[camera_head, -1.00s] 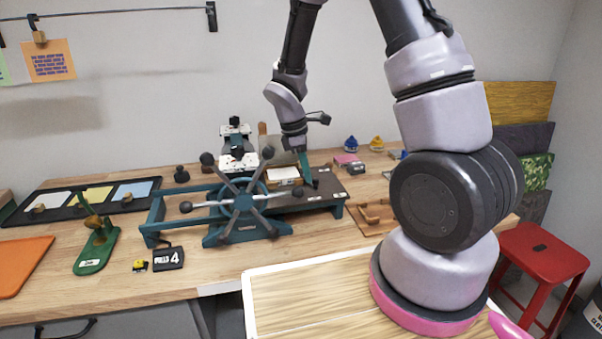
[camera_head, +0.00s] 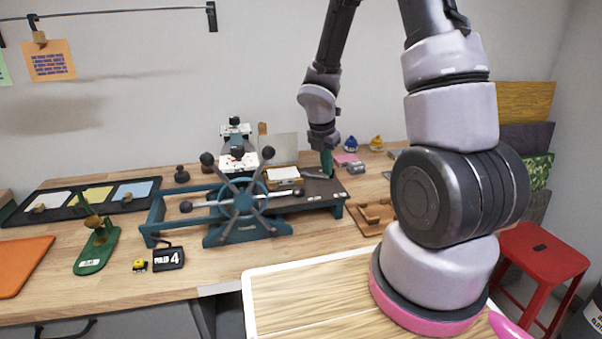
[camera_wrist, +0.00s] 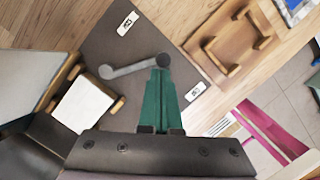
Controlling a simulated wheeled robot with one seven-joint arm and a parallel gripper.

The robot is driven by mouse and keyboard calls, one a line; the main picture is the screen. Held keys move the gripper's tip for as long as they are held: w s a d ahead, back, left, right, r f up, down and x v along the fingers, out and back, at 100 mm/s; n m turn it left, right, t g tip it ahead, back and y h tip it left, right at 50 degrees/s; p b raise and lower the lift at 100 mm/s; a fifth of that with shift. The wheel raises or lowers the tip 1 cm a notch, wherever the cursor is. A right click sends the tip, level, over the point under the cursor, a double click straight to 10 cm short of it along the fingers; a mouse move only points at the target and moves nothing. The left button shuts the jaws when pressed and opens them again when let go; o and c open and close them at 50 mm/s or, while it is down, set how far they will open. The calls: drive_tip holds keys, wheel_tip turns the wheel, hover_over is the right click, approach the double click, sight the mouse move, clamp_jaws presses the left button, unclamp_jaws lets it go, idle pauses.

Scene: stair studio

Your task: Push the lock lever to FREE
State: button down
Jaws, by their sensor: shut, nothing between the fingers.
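The lock lever (camera_wrist: 135,67) is a grey bar with rounded ends, lying on a dark plate (camera_wrist: 98,45) in the wrist view. Its right end is at the tips of my green fingers. Two small white labels, one at the top (camera_wrist: 127,22) and one at the right (camera_wrist: 195,92), sit on the plate; their words are too small to read. My gripper (camera_wrist: 160,75) is shut and empty, its tips at or just against the lever's end; contact is unclear. In the head view, my gripper (camera_head: 327,172) points down over the right part of the plate (camera_head: 300,200).
A teal press with a spoked handwheel (camera_head: 243,202) stands left of the plate. A wooden tray (camera_head: 376,216) lies to the right. A white block with wooden sides (camera_wrist: 84,104) is left of my fingers. Small blue and yellow items (camera_head: 350,144) stand behind.

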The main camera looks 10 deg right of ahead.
drive_tip(key=w+n, duration=0.1)
drive_tip(key=w+d+n, duration=0.1)
drive_tip(key=n, duration=0.1)
drive_tip(key=shift+d+n+t+y, duration=0.3)
drive_tip(key=shift+y, duration=0.1)
drive_tip(key=shift+w+d, duration=0.15)
drive_tip(key=shift+w, duration=0.35)
